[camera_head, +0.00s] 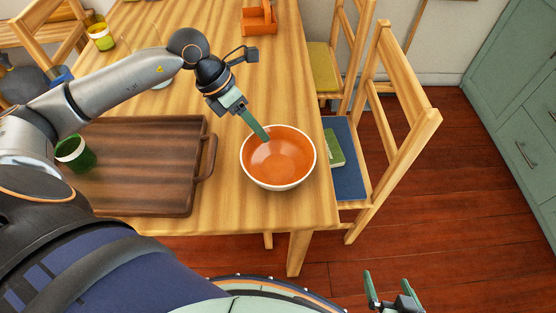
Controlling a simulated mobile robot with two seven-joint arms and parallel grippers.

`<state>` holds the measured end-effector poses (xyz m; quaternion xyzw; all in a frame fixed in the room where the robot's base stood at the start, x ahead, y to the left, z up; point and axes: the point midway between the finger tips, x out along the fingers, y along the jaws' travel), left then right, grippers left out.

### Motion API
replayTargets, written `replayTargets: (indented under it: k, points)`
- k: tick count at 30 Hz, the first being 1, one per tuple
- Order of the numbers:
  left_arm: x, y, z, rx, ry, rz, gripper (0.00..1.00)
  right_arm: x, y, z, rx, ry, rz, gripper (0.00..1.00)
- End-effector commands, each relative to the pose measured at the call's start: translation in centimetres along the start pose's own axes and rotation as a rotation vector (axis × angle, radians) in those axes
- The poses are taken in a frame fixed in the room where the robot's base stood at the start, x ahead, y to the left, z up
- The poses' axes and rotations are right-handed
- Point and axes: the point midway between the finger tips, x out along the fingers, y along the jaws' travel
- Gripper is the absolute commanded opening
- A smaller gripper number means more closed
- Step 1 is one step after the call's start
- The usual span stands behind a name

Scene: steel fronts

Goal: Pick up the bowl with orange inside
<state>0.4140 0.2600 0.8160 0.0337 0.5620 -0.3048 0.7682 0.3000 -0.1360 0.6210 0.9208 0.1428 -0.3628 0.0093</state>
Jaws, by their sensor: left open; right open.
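The bowl with orange inside (278,160) stands upright on the wooden table (235,210), close to its right front corner. Its rim is white and it looks empty. My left gripper (262,135) is open at the bowl's far left rim, with a green finger reaching down at the rim. The other finger is hard to make out, and I cannot tell whether the gripper touches the bowl. My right gripper (388,287) is open and empty, low at the bottom right, over the floor and away from the table.
A dark wooden tray (150,195) with a handle lies left of the bowl, with a green cup (75,153) at its left. An orange holder (259,20) stands at the far end. Chairs (395,110) line the table's right side; a green book (334,148) lies on one seat.

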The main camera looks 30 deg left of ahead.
Motion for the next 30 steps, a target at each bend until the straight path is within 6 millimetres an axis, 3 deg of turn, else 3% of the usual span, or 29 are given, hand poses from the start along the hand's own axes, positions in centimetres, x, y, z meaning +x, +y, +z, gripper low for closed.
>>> replayTargets:
  k: [6,14,27,30]
  points:
    - [2.9,-0.1,0.1,-0.001,-0.001,-0.003,0.48,0.2,0.1,0.1,-0.001,0.001,0.002,1.0]
    - [3.2,0.0,0.1,-0.001,0.0,0.0,0.48,0.2,0.2,0.1,-0.001,0.002,0.003,1.0]
    - [3.1,0.0,0.1,-0.001,0.0,-0.001,0.0,0.2,0.2,0.0,-0.002,0.003,0.004,1.0]
    - [3.1,0.0,0.1,-0.001,0.0,0.0,0.0,0.2,0.2,0.0,-0.002,0.004,0.004,1.0]
